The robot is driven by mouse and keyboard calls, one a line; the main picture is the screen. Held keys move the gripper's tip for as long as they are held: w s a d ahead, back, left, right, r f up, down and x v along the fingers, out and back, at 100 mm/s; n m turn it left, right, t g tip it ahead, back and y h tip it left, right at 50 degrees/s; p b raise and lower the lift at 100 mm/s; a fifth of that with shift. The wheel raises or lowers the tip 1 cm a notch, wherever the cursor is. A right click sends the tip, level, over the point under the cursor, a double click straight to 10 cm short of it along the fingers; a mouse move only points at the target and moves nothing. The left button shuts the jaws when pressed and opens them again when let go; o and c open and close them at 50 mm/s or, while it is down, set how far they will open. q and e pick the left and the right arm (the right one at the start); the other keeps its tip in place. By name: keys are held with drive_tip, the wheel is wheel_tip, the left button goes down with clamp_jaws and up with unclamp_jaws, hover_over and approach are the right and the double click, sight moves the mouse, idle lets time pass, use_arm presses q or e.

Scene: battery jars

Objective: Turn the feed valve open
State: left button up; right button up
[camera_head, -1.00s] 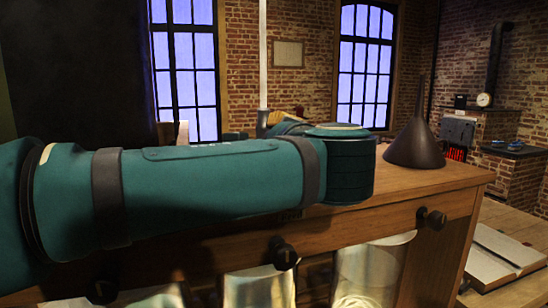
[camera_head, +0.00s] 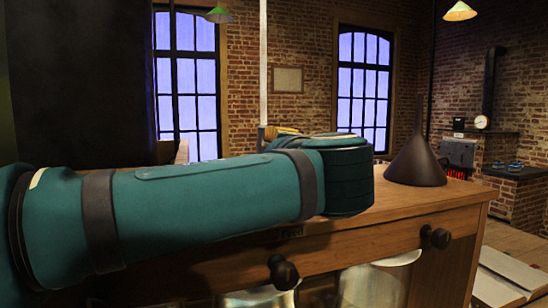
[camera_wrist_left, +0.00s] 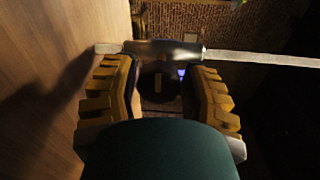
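My left gripper (camera_wrist_left: 165,95) is over the bench top beside an upright pipe, its yellow fingers open on either side of a dark round part (camera_wrist_left: 158,82) with a tan stripe. This may be the feed valve's handle; I cannot tell whether the fingers touch it. The pale pipe (camera_head: 263,65) rises behind my arm, and its metal base (camera_wrist_left: 160,50) lies just beyond the fingertips in the left wrist view. In the head view my forearm hides most of the gripper and the valve area. My right gripper is out of view.
The wooden bench (camera_head: 445,205) carries a dark funnel (camera_head: 417,162) to the right of my arm. Black knobs (camera_head: 284,272) stick out along its front above glass jars (camera_head: 372,285).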

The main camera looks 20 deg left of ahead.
use_arm(q)
drive_tip(key=shift+o, duration=1.3)
drive_tip(key=shift+s+d, duration=0.1)
drive_tip(key=f+v, duration=0.1)
drive_tip(key=v, duration=1)
drive_tip(key=shift+s+d+r, duration=0.2)
drive_tip(key=shift+s+r, duration=0.1)
drive_tip(key=shift+r, duration=0.2)
